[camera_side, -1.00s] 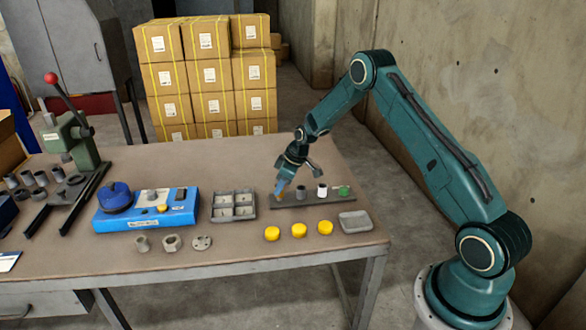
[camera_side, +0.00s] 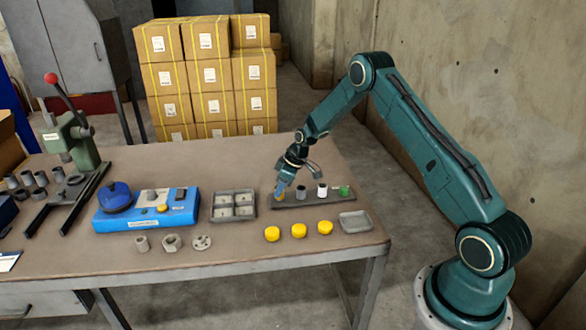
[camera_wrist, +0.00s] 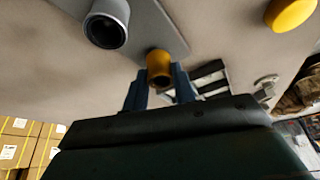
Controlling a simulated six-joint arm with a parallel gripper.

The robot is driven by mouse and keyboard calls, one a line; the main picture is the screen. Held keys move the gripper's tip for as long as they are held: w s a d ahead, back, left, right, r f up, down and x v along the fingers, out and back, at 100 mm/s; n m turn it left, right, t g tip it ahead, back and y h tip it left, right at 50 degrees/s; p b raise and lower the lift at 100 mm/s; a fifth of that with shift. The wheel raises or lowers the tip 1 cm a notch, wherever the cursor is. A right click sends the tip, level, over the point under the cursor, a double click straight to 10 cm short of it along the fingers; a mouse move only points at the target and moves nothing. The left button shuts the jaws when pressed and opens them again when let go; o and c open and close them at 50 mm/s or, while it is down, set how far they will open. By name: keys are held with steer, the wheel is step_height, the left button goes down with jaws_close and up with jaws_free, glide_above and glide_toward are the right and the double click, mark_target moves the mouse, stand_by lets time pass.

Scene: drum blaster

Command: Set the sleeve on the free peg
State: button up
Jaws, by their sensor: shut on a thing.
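An orange-yellow sleeve (camera_side: 279,196) is at the left end of a dark peg strip (camera_side: 312,201). My gripper (camera_side: 281,191) points down there and is shut on this sleeve. In the wrist view the sleeve (camera_wrist: 158,66) shows between my two blue fingers (camera_wrist: 160,84), its open end facing the camera. Grey (camera_side: 300,192), white (camera_side: 322,190) and green (camera_side: 344,191) sleeves stand upright along the strip to the right. The peg at the left end is hidden, so I cannot tell whether the held sleeve is around it.
Yellow caps (camera_side: 298,231) lie in a row in front of the strip, beside a shallow grey tray (camera_side: 355,221). A compartment tray (camera_side: 234,205) and a blue device (camera_side: 147,208) stand to the left. The table behind the strip is clear.

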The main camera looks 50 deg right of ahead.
steer(key=shift+f, duration=0.3)
stand_by(0.6)
steer(key=o, duration=1.5)
steer(key=shift+r, duration=0.1)
steer(key=shift+r, duration=2.9)
steer(key=shift+r, duration=0.1)
